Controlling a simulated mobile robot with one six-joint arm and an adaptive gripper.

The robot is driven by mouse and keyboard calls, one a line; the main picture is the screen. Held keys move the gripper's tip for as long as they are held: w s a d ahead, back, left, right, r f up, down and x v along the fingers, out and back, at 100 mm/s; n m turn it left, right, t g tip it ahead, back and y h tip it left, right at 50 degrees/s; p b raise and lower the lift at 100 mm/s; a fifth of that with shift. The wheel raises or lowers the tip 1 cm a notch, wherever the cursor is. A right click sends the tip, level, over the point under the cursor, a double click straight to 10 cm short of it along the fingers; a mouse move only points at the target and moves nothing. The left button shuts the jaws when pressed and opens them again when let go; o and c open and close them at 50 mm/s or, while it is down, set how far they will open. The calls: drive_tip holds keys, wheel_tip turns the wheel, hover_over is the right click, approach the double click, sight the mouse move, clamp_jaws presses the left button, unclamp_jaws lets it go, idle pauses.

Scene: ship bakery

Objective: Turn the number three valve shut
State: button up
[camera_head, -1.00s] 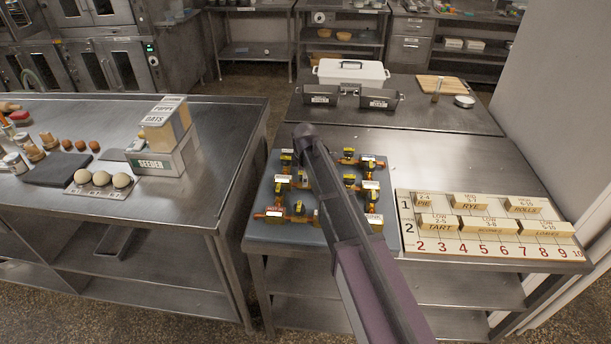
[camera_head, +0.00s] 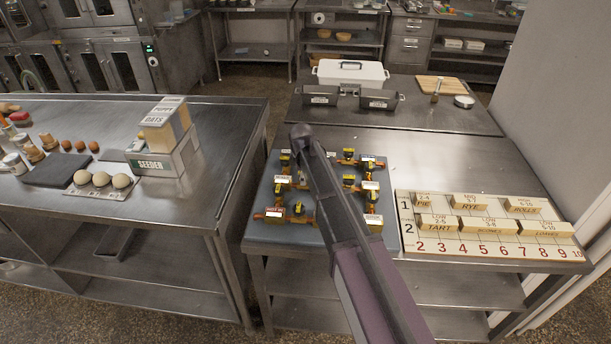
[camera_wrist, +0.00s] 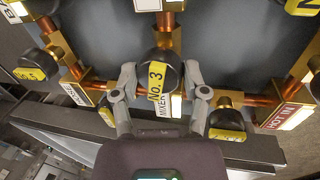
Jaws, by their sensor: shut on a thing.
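The number three valve shows in the wrist view as a dark round handle (camera_wrist: 164,68) with a yellow "No. 3" tag, and a white label beside it begins "MIXER". My gripper (camera_wrist: 164,78) has a finger on each side of this handle and is shut on it. In the head view the valve board (camera_head: 258,233) lies on the steel table with several brass valves and pipes.
Neighbouring valves sit close by, with a "No. 5" tag (camera_wrist: 30,74) at left and a "HOT IN" label (camera_wrist: 284,117) at right. A numbered board (camera_head: 410,246) with wooden blocks lies right of the valves. A white lidded box (camera_head: 350,73) stands behind.

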drive_tip(key=m, duration=0.4)
drive_tip(key=shift+a+h, duration=0.1)
drive_tip(key=shift+h, duration=0.3)
drive_tip(key=m, duration=0.4)
drive_tip(key=shift+g+h, duration=0.3)
drive_tip(key=shift+g, duration=0.1)
drive_tip(key=m, duration=0.4)
drive_tip(key=shift+w+a+m+g+h, duration=0.1)
drive_tip(key=shift+m+g+h, duration=0.2)
drive_tip(key=shift+m+g, duration=0.3)
drive_tip(key=shift+m, duration=1.3)
drive_tip(key=o, duration=1.1)
drive_tip(key=shift+o, duration=0.2)
drive_tip(key=shift+r, duration=0.1)
